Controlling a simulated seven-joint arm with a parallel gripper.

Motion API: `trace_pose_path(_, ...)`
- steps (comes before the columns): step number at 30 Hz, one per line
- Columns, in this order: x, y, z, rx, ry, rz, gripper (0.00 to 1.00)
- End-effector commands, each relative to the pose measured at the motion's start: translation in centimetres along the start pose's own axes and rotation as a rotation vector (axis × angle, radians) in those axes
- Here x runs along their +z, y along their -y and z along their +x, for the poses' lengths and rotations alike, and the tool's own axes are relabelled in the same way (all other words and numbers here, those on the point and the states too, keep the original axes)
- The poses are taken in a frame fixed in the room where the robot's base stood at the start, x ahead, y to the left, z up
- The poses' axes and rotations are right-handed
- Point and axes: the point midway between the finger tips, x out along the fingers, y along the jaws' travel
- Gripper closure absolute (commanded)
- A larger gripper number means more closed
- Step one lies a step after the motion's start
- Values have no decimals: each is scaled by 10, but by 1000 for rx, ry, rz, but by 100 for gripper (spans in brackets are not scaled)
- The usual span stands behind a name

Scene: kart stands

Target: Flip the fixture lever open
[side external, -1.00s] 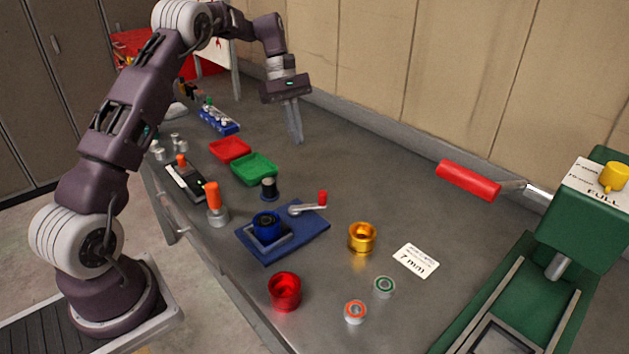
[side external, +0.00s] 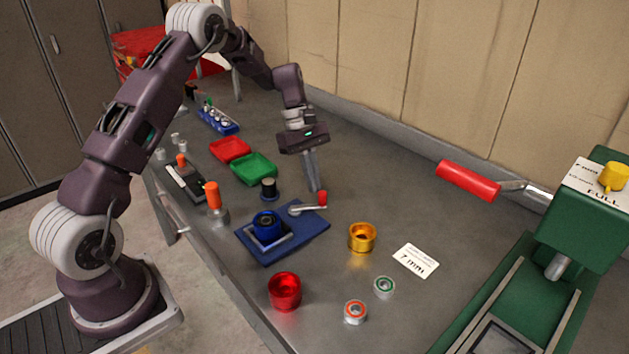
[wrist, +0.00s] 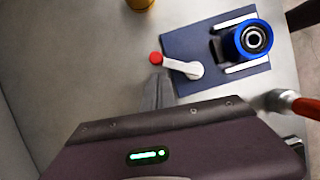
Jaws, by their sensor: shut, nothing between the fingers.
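The fixture is a flat blue plate (side external: 281,245) on the bench, with a blue ring part (side external: 266,226) seated in its grey holder. Its lever (side external: 305,209) is a light metal arm with a red knob (side external: 322,198) at its end, at the plate's back right corner. In the wrist view the lever (wrist: 184,67) points left, its red knob (wrist: 155,58) past the plate's edge. My gripper (side external: 315,188) is shut and empty, pointing down just behind the red knob. In the wrist view its fingertips (wrist: 156,75) appear close beside the knob; whether they touch it I cannot tell.
A gold cup (side external: 362,238), a red cup (side external: 285,291) and two small bearings (side external: 355,311) stand in front and right. Green (side external: 254,169) and red trays lie left of my gripper. A green press (side external: 585,225) with a red handle stands at right.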

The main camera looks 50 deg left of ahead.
Motion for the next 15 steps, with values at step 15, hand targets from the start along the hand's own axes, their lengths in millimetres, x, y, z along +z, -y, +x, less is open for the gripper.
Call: trace_pose_path(15, 6, 0, 2, -2, 0, 5, 100)
